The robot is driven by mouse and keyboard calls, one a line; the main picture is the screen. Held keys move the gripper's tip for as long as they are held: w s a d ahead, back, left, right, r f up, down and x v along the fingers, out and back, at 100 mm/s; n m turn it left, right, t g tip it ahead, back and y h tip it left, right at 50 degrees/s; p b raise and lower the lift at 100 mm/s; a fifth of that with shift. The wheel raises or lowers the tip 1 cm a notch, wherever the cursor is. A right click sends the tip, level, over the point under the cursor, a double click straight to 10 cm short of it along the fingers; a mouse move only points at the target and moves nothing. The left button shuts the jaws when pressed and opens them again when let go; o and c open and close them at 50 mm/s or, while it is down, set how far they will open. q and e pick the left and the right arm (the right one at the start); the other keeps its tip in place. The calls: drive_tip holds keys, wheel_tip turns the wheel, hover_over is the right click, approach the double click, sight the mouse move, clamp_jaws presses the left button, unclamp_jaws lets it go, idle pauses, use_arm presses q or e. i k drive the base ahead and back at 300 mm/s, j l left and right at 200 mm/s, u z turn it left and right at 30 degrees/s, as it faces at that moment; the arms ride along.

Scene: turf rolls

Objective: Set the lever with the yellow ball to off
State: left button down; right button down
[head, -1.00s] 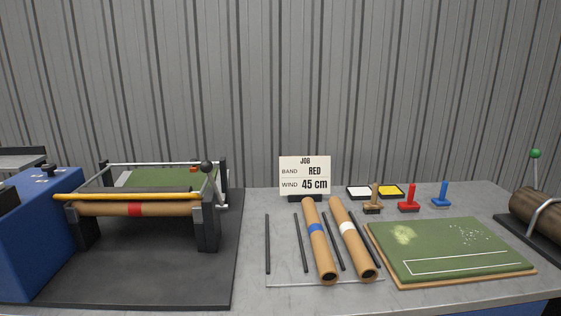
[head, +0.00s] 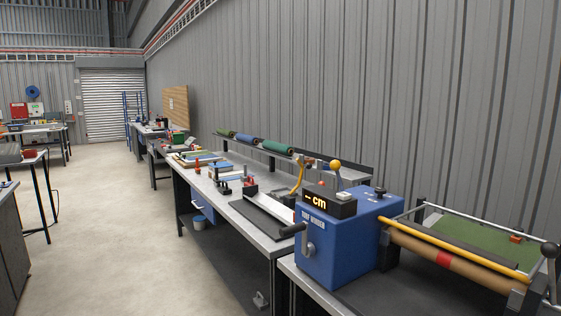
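The lever's yellow ball (head: 336,165) shows in the head view, right of centre, just above and behind the display box on the blue winder machine. A short pale stem (head: 340,184) runs down from the ball. The foot of the lever is hidden behind the display box, and no on or off marking is readable. Neither of my grippers is in view.
The blue winder (head: 345,245) carries a display (head: 329,203) reading "cm" and a front crank. A long bench (head: 232,212) with tools runs left. The concrete floor (head: 115,225) is open.

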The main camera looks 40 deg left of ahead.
sight(335, 165)
drive_tip(key=u, duration=1.1)
